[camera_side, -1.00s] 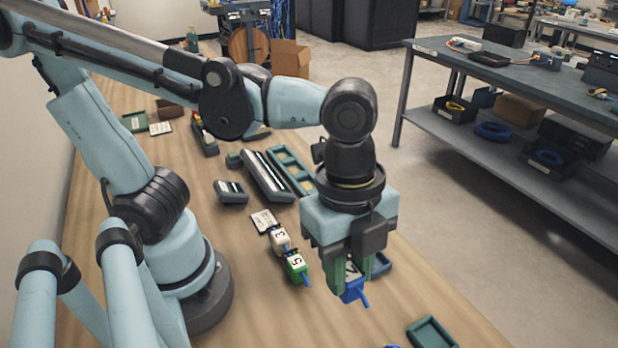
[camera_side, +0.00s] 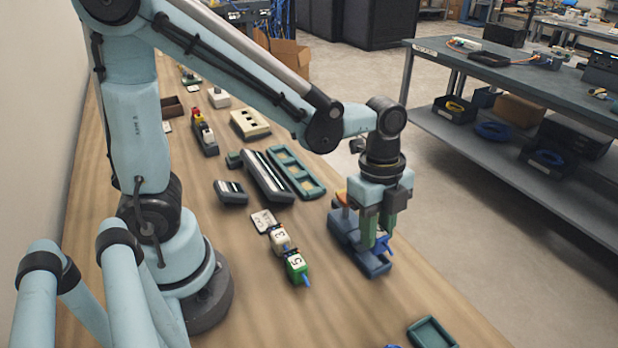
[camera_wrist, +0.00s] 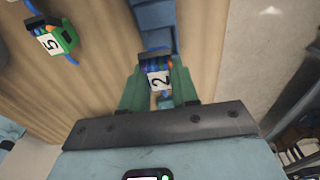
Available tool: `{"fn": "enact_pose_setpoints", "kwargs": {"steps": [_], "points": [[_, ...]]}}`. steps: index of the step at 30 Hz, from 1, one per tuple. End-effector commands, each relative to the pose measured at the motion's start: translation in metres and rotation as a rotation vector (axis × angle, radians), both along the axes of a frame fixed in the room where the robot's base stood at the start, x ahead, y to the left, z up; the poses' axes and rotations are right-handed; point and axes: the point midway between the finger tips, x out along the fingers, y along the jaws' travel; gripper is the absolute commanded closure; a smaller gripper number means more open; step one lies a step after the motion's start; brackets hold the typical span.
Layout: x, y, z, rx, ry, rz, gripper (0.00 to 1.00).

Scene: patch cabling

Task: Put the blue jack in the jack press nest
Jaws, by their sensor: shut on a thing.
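My gripper (camera_side: 377,232) is shut on the blue jack (camera_side: 384,244), between its green fingers. In the wrist view the jack (camera_wrist: 158,78) shows a white label with a 2, with coloured wires at its far end. The blue jack press (camera_side: 345,228) stands on the bench, and my gripper is over its near end. The press also shows in the wrist view (camera_wrist: 154,16), just beyond the jack. The fingers and jack hide part of the press, and I cannot tell whether the jack touches it or where exactly the nest lies.
A white jack marked 3 (camera_side: 281,238) and a green jack marked 5 (camera_side: 296,265) lie left of the press. A teal slotted tray (camera_side: 313,187) and a dark bar-shaped block (camera_side: 262,176) lie farther back. A small green tray (camera_side: 432,332) sits near the bench's front edge.

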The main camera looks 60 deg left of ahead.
Motion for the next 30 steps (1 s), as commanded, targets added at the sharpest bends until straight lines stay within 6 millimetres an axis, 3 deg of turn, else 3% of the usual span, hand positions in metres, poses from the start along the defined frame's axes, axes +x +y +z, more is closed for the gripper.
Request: {"fn": "enact_pose_setpoints", "kwargs": {"steps": [5,15,29,30], "points": [[0.005,0.005,-0.007,0.000,0.000,0.001,1.00],[0.004,0.004,-0.041,0.000,0.000,0.000,1.00],[0.004,0.004,-0.047,0.000,0.000,0.000,1.00],[0.004,0.004,-0.047,0.000,0.000,0.000,0.68]]}}
